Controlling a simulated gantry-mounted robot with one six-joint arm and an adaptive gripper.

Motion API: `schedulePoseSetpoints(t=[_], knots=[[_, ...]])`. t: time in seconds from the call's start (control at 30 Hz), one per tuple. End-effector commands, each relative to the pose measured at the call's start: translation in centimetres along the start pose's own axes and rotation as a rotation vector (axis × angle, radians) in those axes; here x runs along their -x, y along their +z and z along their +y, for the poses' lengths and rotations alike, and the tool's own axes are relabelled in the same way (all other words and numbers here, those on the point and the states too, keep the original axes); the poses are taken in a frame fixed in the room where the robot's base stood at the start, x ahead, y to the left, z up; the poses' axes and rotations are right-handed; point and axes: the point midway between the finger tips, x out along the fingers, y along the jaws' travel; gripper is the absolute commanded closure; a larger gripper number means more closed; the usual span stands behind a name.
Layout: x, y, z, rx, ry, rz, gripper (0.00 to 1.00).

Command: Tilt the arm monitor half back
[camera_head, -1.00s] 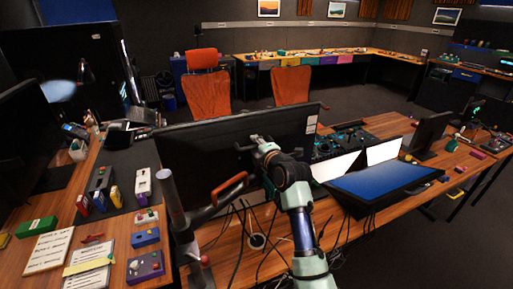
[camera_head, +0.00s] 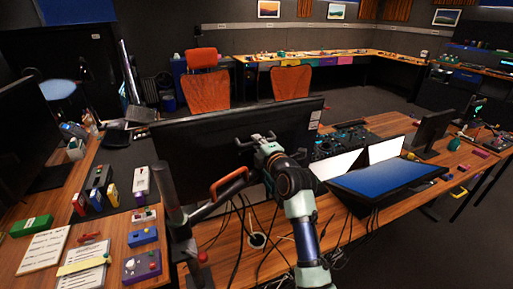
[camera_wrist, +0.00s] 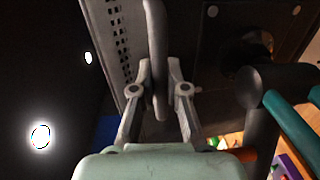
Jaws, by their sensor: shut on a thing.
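The arm monitor (camera_head: 205,145) stands at the centre of the head view with its dark back toward me. A grey handle bar (camera_wrist: 155,35) on its back shows in the wrist view. In the wrist view my gripper (camera_wrist: 160,78) is shut on the bar, one finger on each side. The monitor's screen face is hidden.
Black cables (camera_head: 245,225) hang below the monitor. A blue-screened display (camera_head: 385,183) lies to the right, beside a control panel (camera_head: 345,140). Small boxes (camera_head: 143,236) and papers (camera_head: 45,246) cover the left desk. Two orange chairs (camera_head: 208,93) stand beyond the monitor.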

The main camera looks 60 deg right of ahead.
Motion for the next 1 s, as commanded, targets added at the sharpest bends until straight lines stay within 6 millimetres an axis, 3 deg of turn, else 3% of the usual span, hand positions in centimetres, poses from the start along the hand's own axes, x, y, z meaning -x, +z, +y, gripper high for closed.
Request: schedulePoseSetpoints(t=[0.4, 0.43, 0.57, 0.87, 1.0], knots=[[0.5, 0.0, 0.1, 0.001, 0.046, -0.001, 1.00], [0.5, 0.0, 0.1, 0.001, 0.046, -0.001, 0.82], [0.5, 0.0, 0.1, 0.001, 0.045, -0.001, 0.61], [0.6, 0.0, 0.0, 0.001, 0.044, 0.000, 0.61], [1.9, 0.0, -0.2, 0.000, 0.044, -0.001, 0.61]])
